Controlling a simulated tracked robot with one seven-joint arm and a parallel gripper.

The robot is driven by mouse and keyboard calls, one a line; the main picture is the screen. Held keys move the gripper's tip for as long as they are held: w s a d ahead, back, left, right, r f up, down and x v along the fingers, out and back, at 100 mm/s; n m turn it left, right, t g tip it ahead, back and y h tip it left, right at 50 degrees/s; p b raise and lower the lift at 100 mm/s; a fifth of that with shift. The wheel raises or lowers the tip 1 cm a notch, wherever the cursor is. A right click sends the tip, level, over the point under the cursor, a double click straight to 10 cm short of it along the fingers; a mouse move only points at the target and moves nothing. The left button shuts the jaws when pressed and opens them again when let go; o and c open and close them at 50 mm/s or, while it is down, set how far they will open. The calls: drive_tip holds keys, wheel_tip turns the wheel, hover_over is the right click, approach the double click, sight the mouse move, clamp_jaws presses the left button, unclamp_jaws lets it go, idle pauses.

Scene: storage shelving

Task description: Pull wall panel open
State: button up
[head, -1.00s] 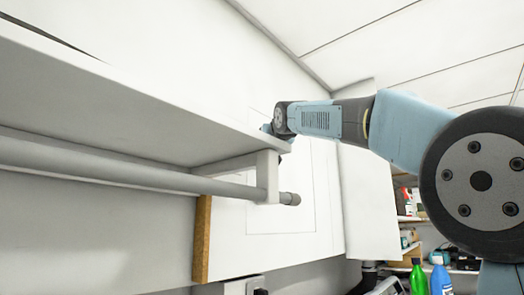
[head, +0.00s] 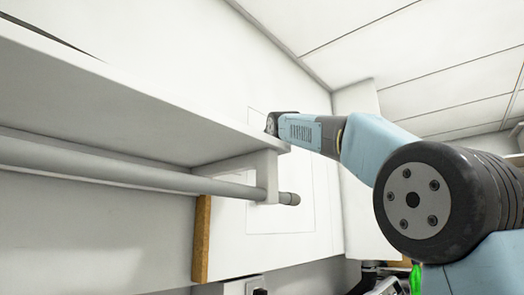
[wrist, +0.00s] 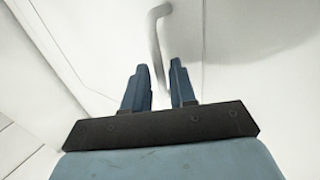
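The wall panel (head: 285,215) shows in the head view as a thin rectangular outline on the white wall, partly hidden by the shelf and rod. It looks flush with the wall. In the wrist view, a grey curved handle (wrist: 154,34) stands out from a white surface with thin seam lines. My gripper (wrist: 158,67) is open, with its two blue fingers apart. The handle's lower part appears between the fingers in the picture; I cannot tell whether they touch it. In the head view, the shelf edge hides my fingers.
A white shelf (head: 120,110) with a grey hanging rod (head: 110,172) and bracket (head: 267,175) juts out at left, close to my wrist. A wooden edge (head: 201,240) stands below it. A green bottle (head: 416,280) shows at the lower right, mostly hidden by my arm.

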clamp_jaws()
idle(1.0)
drive_tip(key=shift+s, duration=0.1)
